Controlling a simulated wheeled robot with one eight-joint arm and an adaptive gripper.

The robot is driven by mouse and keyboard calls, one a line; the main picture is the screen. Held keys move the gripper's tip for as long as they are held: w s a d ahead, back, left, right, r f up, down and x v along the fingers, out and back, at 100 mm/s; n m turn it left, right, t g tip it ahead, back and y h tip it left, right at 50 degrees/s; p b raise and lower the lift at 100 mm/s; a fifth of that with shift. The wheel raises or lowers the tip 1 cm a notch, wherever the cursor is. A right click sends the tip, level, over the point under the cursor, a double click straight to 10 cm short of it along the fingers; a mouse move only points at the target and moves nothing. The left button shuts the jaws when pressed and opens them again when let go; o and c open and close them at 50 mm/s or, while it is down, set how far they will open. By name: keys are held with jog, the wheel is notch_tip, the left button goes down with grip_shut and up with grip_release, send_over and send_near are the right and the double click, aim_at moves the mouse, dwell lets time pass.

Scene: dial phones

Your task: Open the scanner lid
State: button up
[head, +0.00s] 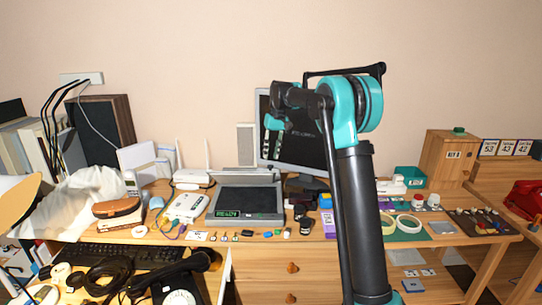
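The scanner (246,203) is a grey, flat box with a dark top panel, on the desk left of the picture's middle. A green READY display shows on its front edge. A grey raised part stands along its back edge. I cannot tell whether this is the lid or a thing behind it. My gripper (271,150) hangs above and behind the scanner in the picture, in front of the monitor's left edge, apart from the scanner. Its two teal fingers point down with a small gap between them, and nothing shows in them.
The monitor (300,130) stands behind my arm. A white router (193,179) and a white device (187,206) lie left of the scanner. Several small items line the desk's front edge. A keyboard (125,255) and a black phone lie lower left. A wooden box (448,157) stands right.

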jog(key=shift+o, duration=1)
jog(key=shift+s, duration=0.1)
notch_tip(320, 180, up, 12)
jog(key=d, duration=0.1)
jog(key=shift+w+d, duration=0.3)
jog(key=shift+d, duration=0.05)
jog(key=shift+f, duration=0.1)
